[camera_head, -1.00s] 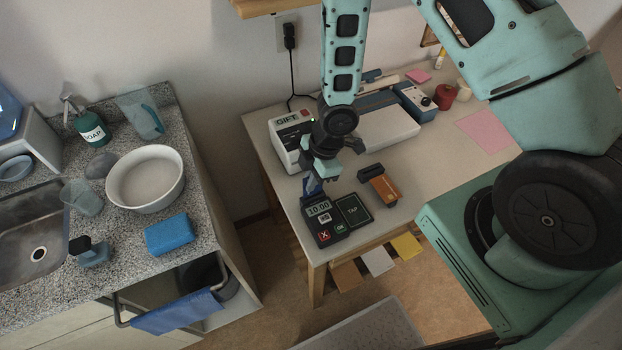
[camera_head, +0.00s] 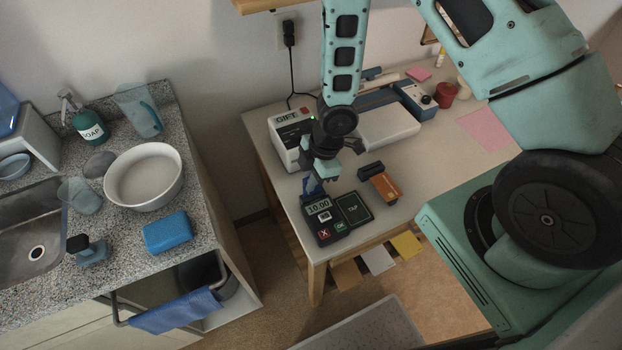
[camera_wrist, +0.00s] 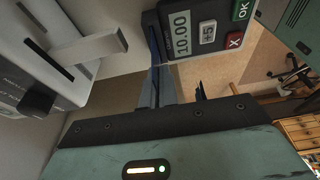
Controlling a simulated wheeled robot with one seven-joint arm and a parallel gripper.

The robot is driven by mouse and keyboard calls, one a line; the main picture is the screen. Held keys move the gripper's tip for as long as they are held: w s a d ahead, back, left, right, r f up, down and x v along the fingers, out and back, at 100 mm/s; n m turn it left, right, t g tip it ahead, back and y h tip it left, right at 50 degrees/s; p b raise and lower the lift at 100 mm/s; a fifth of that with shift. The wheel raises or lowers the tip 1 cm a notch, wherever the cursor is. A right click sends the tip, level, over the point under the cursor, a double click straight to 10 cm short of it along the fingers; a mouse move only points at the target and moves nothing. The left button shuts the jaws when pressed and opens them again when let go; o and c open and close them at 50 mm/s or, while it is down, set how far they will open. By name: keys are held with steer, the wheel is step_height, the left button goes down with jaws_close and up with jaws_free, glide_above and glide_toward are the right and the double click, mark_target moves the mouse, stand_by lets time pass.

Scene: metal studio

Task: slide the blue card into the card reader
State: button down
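The card reader (camera_head: 323,228) lies on the table near its front left corner, its screen reading 10.00; it fills the top of the wrist view (camera_wrist: 207,35). The blue card (camera_head: 313,186) is at the reader's far edge, below my gripper (camera_head: 316,179). My gripper's fingers (camera_wrist: 160,88) are close together and look shut on the card. How deep the card sits in the reader's slot cannot be told.
A white GIFT box (camera_head: 287,141) stands behind the reader. An orange-brown device (camera_head: 384,187) lies to its right, with a flat white device (camera_head: 388,130) behind. A sink counter (camera_head: 120,240) stands at left, across a gap.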

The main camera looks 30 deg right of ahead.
steer(key=shift+f+b, duration=1.1)
steer(key=shift+f, duration=0.3)
stand_by(0.5)
steer(key=c, duration=1.6)
jaws_free()
steer(key=shift+r, duration=0.1)
steer(key=p+v, duration=0.7)
steer(key=v, duration=1)
steer(key=shift+r+p, duration=0.2)
steer(key=shift+p, duration=0.1)
